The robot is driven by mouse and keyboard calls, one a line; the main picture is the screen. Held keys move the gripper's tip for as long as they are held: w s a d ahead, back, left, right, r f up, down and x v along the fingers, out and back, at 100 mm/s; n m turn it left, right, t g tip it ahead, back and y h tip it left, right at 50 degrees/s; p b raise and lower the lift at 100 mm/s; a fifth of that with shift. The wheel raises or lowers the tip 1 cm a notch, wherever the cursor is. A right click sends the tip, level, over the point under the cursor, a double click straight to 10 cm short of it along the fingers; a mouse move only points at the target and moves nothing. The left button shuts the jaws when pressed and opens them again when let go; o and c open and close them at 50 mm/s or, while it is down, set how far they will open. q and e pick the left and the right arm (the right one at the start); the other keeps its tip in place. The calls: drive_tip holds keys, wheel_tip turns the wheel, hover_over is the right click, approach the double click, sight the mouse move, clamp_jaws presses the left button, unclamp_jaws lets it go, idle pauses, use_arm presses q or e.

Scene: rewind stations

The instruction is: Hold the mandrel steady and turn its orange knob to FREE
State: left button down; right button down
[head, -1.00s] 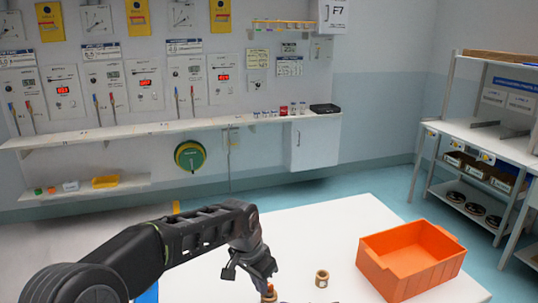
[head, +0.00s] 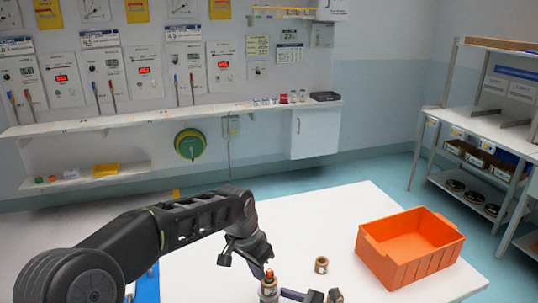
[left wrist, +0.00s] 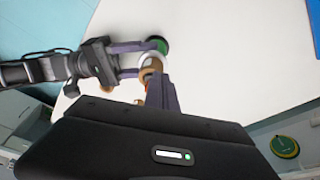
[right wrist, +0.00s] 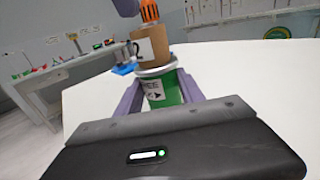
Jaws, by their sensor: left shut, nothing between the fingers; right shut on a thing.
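The mandrel (head: 268,290) stands on the white table at the bottom of the head view, its orange knob (head: 269,272) on top. In the right wrist view it has a green lower body (right wrist: 163,92) with a partly hidden label, a metal collar and a brown core (right wrist: 152,46); the knob (right wrist: 150,11) is at the top edge. My right gripper (head: 292,295) is shut on the green body, one finger on each side. My left gripper (head: 262,262) is shut and empty, close above the knob. Whether it touches the knob is hidden. The knob's setting cannot be read.
An orange crate (head: 410,250) stands at the right. The table between core and crate is clear.

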use_arm(q)
drive_tip(key=v, duration=0.4)
drive_tip(key=w+d+v, duration=0.1)
drive_tip(key=shift+a+r, duration=0.1)
drive_tip(key=shift+r, duration=0.45)
use_arm(e)
drive_tip(key=c, duration=0.6)
unclamp_jaws()
drive_tip(key=shift+c, duration=0.2)
drive_tip(key=v, duration=1.2)
